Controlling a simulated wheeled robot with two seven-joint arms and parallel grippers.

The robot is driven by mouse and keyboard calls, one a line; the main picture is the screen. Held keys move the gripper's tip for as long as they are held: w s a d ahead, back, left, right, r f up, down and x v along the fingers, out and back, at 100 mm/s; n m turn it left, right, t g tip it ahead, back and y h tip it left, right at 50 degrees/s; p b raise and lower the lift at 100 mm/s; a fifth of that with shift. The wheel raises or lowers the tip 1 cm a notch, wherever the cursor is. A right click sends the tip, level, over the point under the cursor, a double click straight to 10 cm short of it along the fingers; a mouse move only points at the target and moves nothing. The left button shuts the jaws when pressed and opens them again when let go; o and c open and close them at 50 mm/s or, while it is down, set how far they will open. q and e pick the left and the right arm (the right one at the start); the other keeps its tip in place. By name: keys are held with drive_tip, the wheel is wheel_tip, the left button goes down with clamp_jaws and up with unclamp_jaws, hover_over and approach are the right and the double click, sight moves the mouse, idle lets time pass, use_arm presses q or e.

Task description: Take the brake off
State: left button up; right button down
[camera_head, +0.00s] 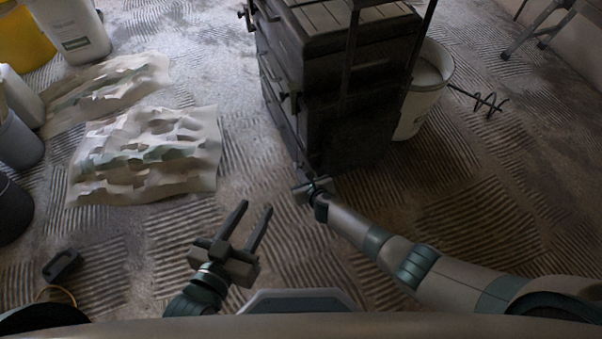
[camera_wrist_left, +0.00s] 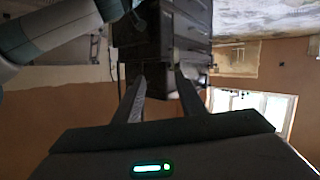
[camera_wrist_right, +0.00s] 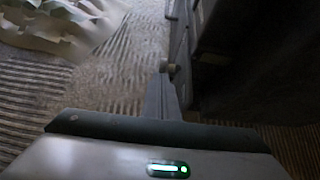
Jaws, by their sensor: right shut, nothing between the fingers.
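A dark tool chest (camera_head: 345,120) with drawers stands upright on the floor at the top centre of the head view. It also shows in the left wrist view (camera_wrist_left: 160,32) and, close up, in the right wrist view (camera_wrist_right: 250,70). My right gripper (camera_head: 301,165) is at its lower front corner, shut and empty. In the right wrist view its closed fingers (camera_wrist_right: 163,78) point at a small pale knob-like part (camera_wrist_right: 171,69) by the chest. I cannot tell whether they touch, or whether that part is the brake. My left gripper (camera_head: 256,206) is open and empty, in front of the chest.
A white bucket (camera_head: 422,95) stands right of the chest, with a spiral mixer rod (camera_head: 487,102) beside it. Crumpled sheets (camera_head: 145,155) lie on the left floor, near several buckets. A small dark object (camera_head: 62,265) lies at lower left. The right floor is mostly clear.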

sight(296, 165)
drive_tip(key=shift+w+a+r+p, duration=0.25)
drive_tip(key=shift+w+r+p, duration=0.35)
drive_tip(key=shift+p, duration=0.2)
drive_tip(key=shift+w+a+r, duration=0.2)
drive_tip(key=shift+w+r, duration=0.2)
drive_tip(key=shift+w, duration=0.2)
use_arm(q)
drive_tip(key=s+a+f+g+y, duration=0.1)
drive_tip(key=s+a+f+g, duration=0.2)
drive_tip(key=s+f+g, duration=0.1)
drive_tip(key=shift+s+f+g+y+p, duration=0.15)
drive_tip(key=shift+f+g+y+p, duration=0.35)
drive_tip(key=shift+f, duration=0.85)
use_arm(e)
drive_tip(key=shift+w+a+r, duration=0.25)
drive_tip(key=shift+w+r, duration=0.05)
drive_tip(key=shift+w, duration=0.35)
drive_tip(key=shift+w, duration=0.1)
use_arm(q)
drive_tip(key=shift+s+a+f, duration=0.1)
drive_tip(key=shift+s+a, duration=0.05)
drive_tip(key=shift+s, duration=0.05)
use_arm(e)
drive_tip(key=shift+r, duration=0.1)
